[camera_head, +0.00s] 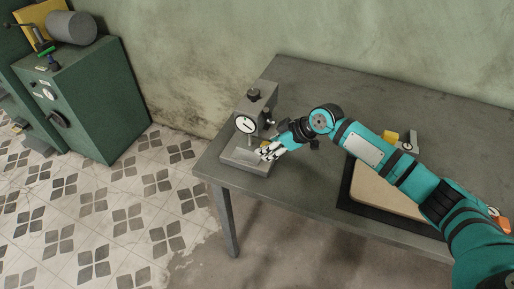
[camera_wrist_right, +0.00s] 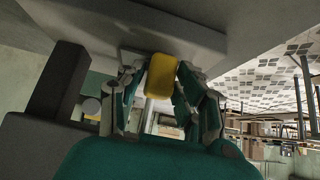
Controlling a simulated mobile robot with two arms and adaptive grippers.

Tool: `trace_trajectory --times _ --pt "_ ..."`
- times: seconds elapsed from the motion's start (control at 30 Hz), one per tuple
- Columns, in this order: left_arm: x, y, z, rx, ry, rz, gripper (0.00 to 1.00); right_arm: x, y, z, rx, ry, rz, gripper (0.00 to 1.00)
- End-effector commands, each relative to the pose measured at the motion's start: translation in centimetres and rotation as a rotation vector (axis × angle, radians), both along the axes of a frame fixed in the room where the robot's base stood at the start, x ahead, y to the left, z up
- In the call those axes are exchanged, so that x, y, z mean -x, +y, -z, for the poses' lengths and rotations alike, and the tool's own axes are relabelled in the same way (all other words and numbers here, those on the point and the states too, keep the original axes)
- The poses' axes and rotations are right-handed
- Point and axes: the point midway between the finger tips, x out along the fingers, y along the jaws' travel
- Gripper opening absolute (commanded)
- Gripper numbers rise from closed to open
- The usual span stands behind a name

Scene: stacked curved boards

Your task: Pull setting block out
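The gauge stand (camera_head: 255,105) with its round white dial is near the left end of the grey table. My right gripper (camera_head: 268,151) is low at the front of the stand, by its base. In the right wrist view a yellow block (camera_wrist_right: 161,76), apparently the setting block, sits between the fingertips of my right gripper (camera_wrist_right: 160,84). The fingers flank it closely on both sides; I cannot tell whether both touch it. In the head view the gripper largely hides this block. My left gripper is not in view.
Another yellow piece (camera_head: 390,137) and a small dial gauge (camera_head: 410,141) are on the table behind my right arm. A tan board (camera_head: 375,190) on a black mat lies under the arm. A green machine (camera_head: 85,95) stands at left. The table's back left is clear.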

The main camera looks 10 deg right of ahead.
Motion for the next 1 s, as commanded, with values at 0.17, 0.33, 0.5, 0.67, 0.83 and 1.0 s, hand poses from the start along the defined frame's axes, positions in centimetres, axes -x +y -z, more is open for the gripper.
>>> trace_trajectory --times 0.17,0.33,0.5,0.67,0.83,1.0 --pt "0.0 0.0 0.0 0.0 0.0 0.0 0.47 0.0 0.0 0.0 0.0 0.0 0.0 0.08" --pt "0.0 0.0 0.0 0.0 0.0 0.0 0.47 0.0 0.0 0.0 0.0 0.0 0.0 0.0" --pt "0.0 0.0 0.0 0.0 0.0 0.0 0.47 0.0 -0.1 0.0 0.0 0.0 0.0 0.0" --pt "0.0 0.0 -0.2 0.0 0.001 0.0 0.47 0.4 -0.5 0.0 -0.001 0.001 0.0 0.0" --pt "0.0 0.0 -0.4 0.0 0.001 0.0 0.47 0.7 -1.1 0.0 0.0 0.002 0.001 0.0" --pt "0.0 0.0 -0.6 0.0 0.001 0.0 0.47 1.1 -1.7 0.0 0.0 0.002 0.001 0.0"
